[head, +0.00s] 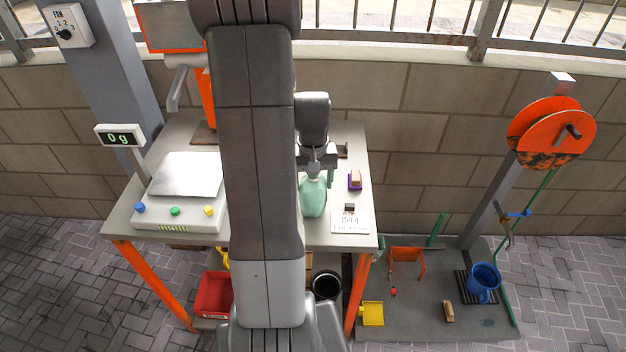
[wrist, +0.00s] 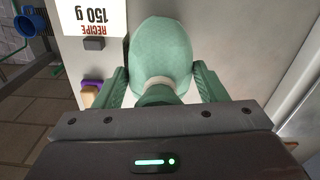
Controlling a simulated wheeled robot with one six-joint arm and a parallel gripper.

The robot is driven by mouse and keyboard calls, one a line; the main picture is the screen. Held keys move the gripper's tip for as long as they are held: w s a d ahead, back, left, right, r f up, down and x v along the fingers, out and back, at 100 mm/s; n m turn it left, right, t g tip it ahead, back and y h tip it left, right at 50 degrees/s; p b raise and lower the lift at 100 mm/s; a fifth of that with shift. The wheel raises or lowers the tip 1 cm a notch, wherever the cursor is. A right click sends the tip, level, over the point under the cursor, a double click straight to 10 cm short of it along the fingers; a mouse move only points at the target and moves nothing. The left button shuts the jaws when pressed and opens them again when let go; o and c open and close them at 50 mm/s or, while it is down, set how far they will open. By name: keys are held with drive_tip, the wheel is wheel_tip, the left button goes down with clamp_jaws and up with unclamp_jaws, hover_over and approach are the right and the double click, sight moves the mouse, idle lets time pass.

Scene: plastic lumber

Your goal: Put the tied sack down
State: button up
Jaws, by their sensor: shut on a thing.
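The tied sack (head: 313,198) is pale green with a narrow tied neck. It is upright on or just above the grey table (head: 350,135); I cannot tell whether its base touches. My gripper (head: 315,173) is above it, shut on its neck. In the wrist view the sack (wrist: 162,52) bulges beyond the light tie, with the green fingers of my gripper (wrist: 165,88) on either side of the neck. My arm hides part of the table to the left of the sack.
A scale (head: 185,185) stands left, its display (head: 119,136) reading 0 g. A "150 g" recipe card (head: 350,221) lies right of the sack, with a purple-and-tan brush (head: 355,180) behind it. A low platform with a blue mug (head: 484,282) and an orange reel (head: 545,128) stand farther right.

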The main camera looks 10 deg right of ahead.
drive_tip(key=shift+f, duration=0.15)
drive_tip(key=o, duration=1.3)
